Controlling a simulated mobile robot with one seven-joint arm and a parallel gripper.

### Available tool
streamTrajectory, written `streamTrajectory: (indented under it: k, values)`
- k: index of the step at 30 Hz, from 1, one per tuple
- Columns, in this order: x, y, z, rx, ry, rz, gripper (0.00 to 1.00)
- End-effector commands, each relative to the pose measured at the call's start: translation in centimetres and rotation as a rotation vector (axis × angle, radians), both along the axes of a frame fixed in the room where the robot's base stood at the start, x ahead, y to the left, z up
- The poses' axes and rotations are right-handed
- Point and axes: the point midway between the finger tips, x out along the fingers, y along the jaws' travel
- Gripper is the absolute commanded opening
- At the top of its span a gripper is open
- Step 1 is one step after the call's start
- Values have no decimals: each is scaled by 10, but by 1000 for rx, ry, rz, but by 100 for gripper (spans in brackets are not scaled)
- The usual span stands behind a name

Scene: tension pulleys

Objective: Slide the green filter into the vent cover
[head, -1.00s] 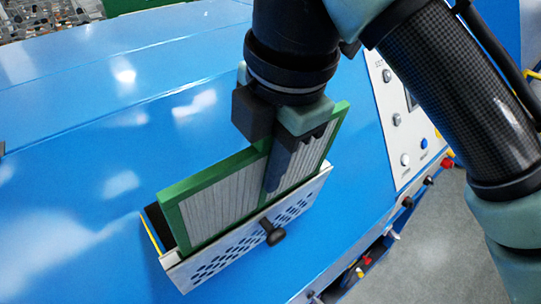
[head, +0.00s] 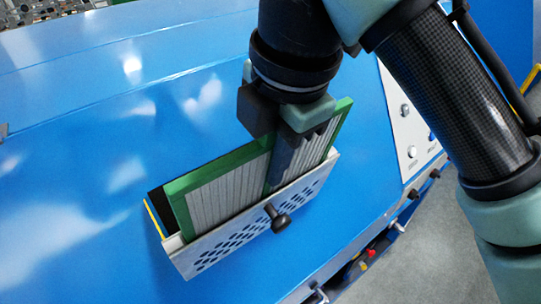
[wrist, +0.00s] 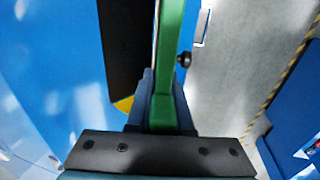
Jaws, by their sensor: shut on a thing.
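The green filter (head: 222,192) has a green frame and grey pleats. It stands tilted, with its lower part behind the perforated metal vent cover (head: 213,251), so its bottom edge is hidden. The vent cover has a black knob (head: 279,219) and leans out from the blue machine. My gripper (head: 283,165) is shut on the upper edge of the filter, right of its middle. In the wrist view the filter's green edge (wrist: 167,70) runs between my two fingers.
A dark opening (head: 160,202) with a yellow edge lies behind the cover at its left. The blue machine (head: 70,190) fills most of the view. A white control panel (head: 408,130) is to the right, with grey floor beyond.

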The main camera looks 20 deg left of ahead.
Motion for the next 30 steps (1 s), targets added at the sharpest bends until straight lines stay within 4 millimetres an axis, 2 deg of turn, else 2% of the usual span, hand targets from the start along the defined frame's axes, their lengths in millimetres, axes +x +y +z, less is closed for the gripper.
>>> streamTrajectory:
  k: [18,30]
  values:
    - [0,0,0,0,0,0,0]
    - [1,2,-13,0,1,1,0]
